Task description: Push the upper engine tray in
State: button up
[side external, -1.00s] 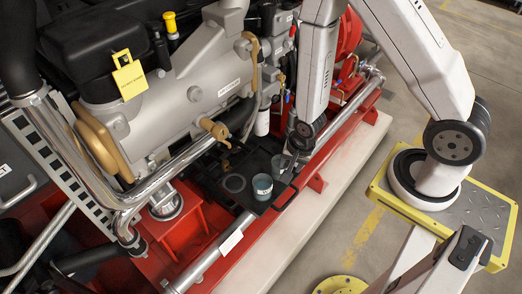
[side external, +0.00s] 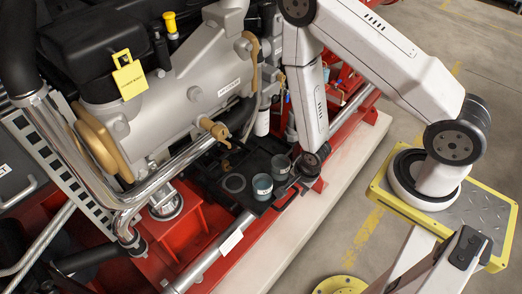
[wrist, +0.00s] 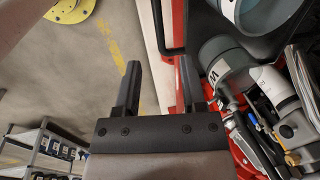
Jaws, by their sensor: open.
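The black engine tray (side external: 252,168) sticks out from the engine's side over the red frame, its handle (side external: 287,200) on the outer edge. It carries a teal cup (side external: 262,187), a grey cup (side external: 281,167) and a dark ring (side external: 234,183). My gripper (wrist: 160,85) is open and empty, outside the tray's outer edge. In the side view its fingers are mostly hidden by the wrist. I cannot tell whether it touches the tray.
A chrome pipe (side external: 180,145) and brass valve (side external: 214,128) are close to the tray's left. A silver rail (side external: 215,260) and red frame run below its outer edge. The floor (side external: 345,215) outside the pale plinth is open. A shelf (wrist: 45,150) shows in the wrist view.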

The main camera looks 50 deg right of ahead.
aim_at(291, 199)
jog(key=shift+w+f, duration=0.2)
jog(key=shift+f, duration=0.95)
jog(key=shift+w+f, duration=0.25)
jog(key=shift+f, duration=0.95)
jog(key=shift+w+f, duration=0.2)
jog(key=shift+f, duration=0.95)
grip_shut()
